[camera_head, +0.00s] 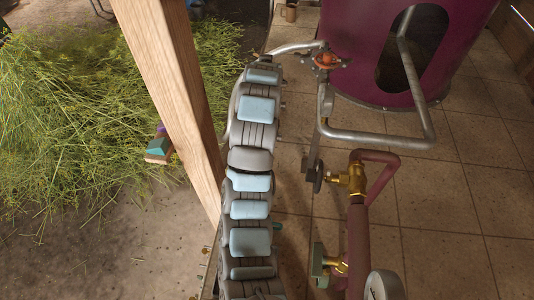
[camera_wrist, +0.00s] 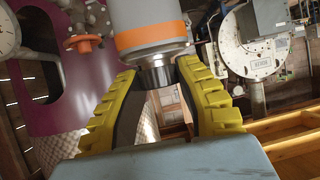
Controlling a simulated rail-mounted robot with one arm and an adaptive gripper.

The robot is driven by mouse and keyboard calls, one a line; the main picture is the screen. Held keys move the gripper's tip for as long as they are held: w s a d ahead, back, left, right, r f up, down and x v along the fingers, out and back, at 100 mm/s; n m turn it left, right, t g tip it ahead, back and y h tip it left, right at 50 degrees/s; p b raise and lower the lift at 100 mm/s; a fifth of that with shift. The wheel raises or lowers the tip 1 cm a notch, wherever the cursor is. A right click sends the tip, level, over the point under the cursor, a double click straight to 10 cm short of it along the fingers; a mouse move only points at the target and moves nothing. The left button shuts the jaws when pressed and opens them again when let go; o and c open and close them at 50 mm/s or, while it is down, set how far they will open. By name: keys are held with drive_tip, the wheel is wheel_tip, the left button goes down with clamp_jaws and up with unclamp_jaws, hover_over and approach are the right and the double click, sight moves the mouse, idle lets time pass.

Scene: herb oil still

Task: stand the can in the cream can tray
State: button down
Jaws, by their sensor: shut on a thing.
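My gripper (camera_wrist: 156,76) shows in the wrist view with two yellow, ridged fingers. It is shut on the can (camera_wrist: 148,22), a grey cylinder with an orange band and a narrower shiny metal end. The fingertips sit at either side of that metal end, and the top of the picture cuts off the rest of the can. In the head view my arm runs up the middle, and neither the gripper nor the can can be made out there. I cannot make out the cream can tray in either view.
A large purple vessel (camera_head: 345,50) with an oval opening stands at the upper right, with metal pipes and brass valves (camera_head: 354,178) right of my arm. A wooden post (camera_head: 170,90) and a heap of herbs (camera_head: 70,120) are on the left. Wooden framing (camera_wrist: 290,140) shows lower right in the wrist view.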

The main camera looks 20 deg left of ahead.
drive_tip(key=s+a+f+b, duration=0.1)
drive_tip(key=a+f+b, duration=0.3)
drive_tip(key=f, duration=0.9)
drive_tip(key=s+a+f+n+y+b, duration=0.1)
drive_tip(key=a+f+b, duration=0.1)
drive_tip(key=f+b, duration=0.8)
drive_tip(key=s+a+f+b, duration=0.1)
drive_tip(key=a+f+b, duration=0.15)
drive_tip(key=f, duration=1.45)
drive_tip(key=w+d+f+b, duration=0.7)
drive_tip(key=w+f+b, duration=0.2)
drive_tip(key=w+b, duration=0.2)
drive_tip(key=shift+w, duration=0.15)
drive_tip(key=shift+w+f+b, duration=0.15)
drive_tip(key=shift+f+b, duration=1.6)
drive_tip(key=shift+b, duration=0.1)
drive_tip(key=shift+f, duration=0.1)
